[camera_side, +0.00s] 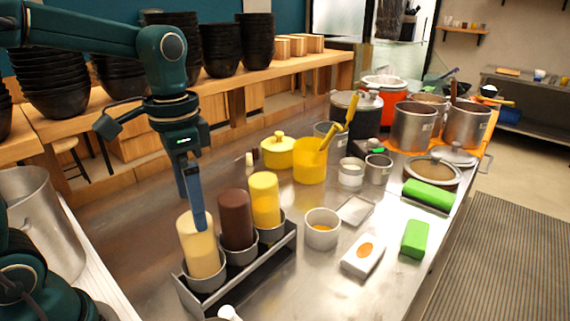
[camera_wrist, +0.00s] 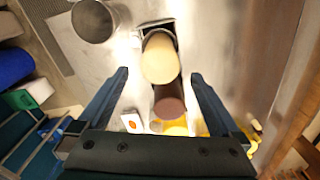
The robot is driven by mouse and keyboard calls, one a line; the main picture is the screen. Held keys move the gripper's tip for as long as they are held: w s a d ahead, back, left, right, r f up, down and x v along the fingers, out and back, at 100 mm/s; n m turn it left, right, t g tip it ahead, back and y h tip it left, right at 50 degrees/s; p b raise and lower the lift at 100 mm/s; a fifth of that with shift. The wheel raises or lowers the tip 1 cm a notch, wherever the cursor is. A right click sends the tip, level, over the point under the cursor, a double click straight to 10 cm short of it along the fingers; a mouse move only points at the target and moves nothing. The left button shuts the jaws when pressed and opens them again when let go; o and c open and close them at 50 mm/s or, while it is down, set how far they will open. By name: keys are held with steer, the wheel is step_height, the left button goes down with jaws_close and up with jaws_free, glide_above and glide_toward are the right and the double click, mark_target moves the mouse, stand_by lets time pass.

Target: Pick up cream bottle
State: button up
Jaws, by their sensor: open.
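The cream bottle (camera_side: 200,247) stands upright in a metal cup at the near end of a rack (camera_side: 265,272). Its pale top shows in the wrist view (camera_wrist: 160,58). My gripper (camera_side: 193,205) is open, with its fingers pointing down by the upper part of the cream bottle. In the wrist view my two fingers (camera_wrist: 158,78) are spread wide, with the bottle top between and slightly beyond their tips. I cannot tell if a finger touches the bottle.
A brown bottle (camera_side: 236,219) and a yellow bottle (camera_side: 265,199) stand beside it in the same rack. A small bowl (camera_side: 322,229) and a white box (camera_side: 363,255) lie to the right. A metal pot (camera_side: 38,225) stands at the left.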

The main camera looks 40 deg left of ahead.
mark_target(201, 247)
step_height(201, 247, down, 11)
steer(key=shift+f, duration=0.1)
stand_by(0.4)
steer(key=shift+c, duration=0.3)
steer(key=c, duration=0.7)
